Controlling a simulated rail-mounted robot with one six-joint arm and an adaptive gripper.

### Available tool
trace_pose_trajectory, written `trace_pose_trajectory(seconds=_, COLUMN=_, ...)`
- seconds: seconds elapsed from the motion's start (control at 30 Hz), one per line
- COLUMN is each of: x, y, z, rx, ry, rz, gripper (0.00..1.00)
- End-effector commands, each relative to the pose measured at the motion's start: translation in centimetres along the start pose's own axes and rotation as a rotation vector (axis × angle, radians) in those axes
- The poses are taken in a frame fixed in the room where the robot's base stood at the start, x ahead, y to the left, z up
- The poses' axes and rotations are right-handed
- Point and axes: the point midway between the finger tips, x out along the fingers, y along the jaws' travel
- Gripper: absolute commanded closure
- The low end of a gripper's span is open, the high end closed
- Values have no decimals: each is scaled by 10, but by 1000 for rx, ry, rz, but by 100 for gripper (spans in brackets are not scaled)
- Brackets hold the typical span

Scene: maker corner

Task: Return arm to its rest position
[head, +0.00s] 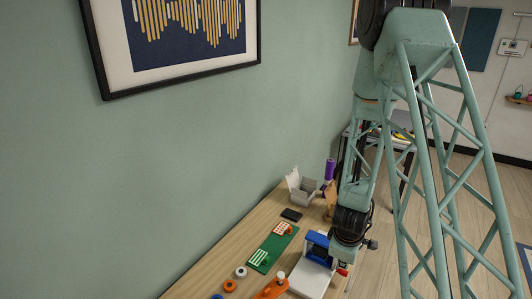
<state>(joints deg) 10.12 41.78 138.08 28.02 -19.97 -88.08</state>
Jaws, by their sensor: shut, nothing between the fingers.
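My arm, in pale green lattice, reaches down from the top right of the head view to dark wrist joints above the right edge of the workbench (262,228). My gripper (371,244) shows as a small dark end beside the wrist, at the bench's right edge. It is shut and holds nothing. It is apart from the blue and white machine (316,250), which stands just to its left. The wrist hides part of the gripper and of the bench behind it.
A green board (272,247) with white and red pieces, an orange tool (271,289), tape rolls (229,285), a black box (291,214), an open grey box (302,190) and a purple cylinder (330,169) are on the bench. A wall runs along the left; open floor lies right.

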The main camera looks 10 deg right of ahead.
Motion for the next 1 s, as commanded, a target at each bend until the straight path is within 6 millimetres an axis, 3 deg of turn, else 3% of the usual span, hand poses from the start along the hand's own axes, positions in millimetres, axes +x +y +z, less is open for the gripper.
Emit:
trace_pose_trajectory(seconds=0.37, x=-25, y=3, z=-16, rx=51, ry=37, rz=-6, gripper=100)
trace_pose_trajectory(seconds=1.0, x=-115, y=-4, z=-52, rx=210, ry=136, rz=-51, gripper=100)
